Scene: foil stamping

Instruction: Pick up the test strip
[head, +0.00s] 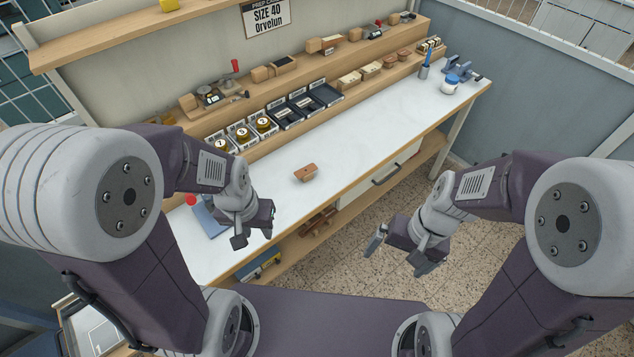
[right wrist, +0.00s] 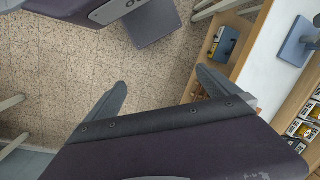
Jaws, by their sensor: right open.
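I cannot make out a thing that is clearly the test strip. A small brown piece (head: 306,173) lies alone on the white bench top (head: 345,145) in the head view; it is too small to tell whether it is the strip. My left gripper (head: 254,238) is open with nothing seen between its fingers, over the near left part of the bench. My right gripper (head: 398,260) is open and empty over the tiled floor, in front of the bench and apart from it. Its spread fingers also show in the right wrist view (right wrist: 161,82).
A blue plate with a red knob (head: 192,200) stands at the bench's left end, partly behind my left arm. Black trays (head: 305,103), gold rolls (head: 243,135) and wooden blocks line the back steps. A blue-lidded jar (head: 450,85) stands far right. The bench middle is mostly clear.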

